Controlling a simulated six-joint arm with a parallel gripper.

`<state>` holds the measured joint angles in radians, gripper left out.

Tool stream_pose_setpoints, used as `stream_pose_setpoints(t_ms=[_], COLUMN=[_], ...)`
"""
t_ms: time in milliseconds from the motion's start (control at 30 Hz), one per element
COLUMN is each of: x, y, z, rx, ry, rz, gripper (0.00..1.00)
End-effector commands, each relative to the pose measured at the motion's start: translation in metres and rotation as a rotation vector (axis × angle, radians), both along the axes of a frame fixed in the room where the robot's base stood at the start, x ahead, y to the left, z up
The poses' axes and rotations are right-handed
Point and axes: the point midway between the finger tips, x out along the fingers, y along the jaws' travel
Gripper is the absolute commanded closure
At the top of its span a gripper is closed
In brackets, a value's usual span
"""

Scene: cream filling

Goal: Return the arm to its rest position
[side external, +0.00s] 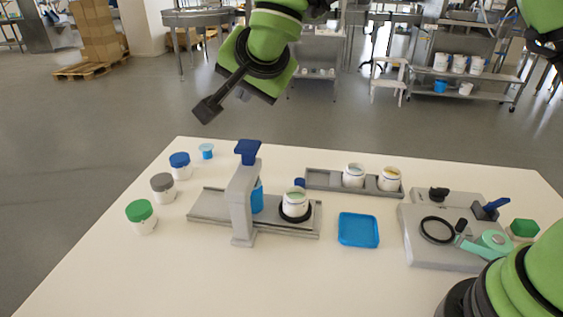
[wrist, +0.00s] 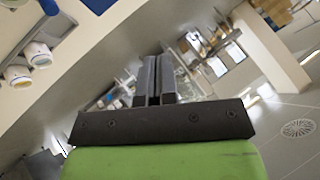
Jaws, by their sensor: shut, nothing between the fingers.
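My gripper (side external: 207,110) hangs in the air at the upper left of the side external view, beyond the table's back edge and well above it. It points down and to the left. In the wrist view its two dark fingers (wrist: 157,80) are together with nothing between them. My green arm reaches in from the top of the side external view.
On the white table (side external: 100,285) stand a grey filling stand (side external: 242,205), a white jar (side external: 294,200), a grey tray (side external: 322,180) with two jars, a blue tray (side external: 358,230) and several lidded jars at left. A grey fixture (side external: 425,255) is at right. Air around my gripper is clear.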

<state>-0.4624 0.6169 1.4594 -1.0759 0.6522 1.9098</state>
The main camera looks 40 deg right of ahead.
Motion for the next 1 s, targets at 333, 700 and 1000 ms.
stream_pose_setpoints(t_ms=[333, 700, 1000], x=[-0.059, -0.219, -0.290], y=[-0.064, -0.122, -0.115], z=[0.052, 0.078, 0.060], rx=[-0.060, -0.093, -0.107], ry=[0.095, 0.210, 0.154], rz=[0.042, 0.318, 0.525], gripper=[1.00, 1.00, 1.00])
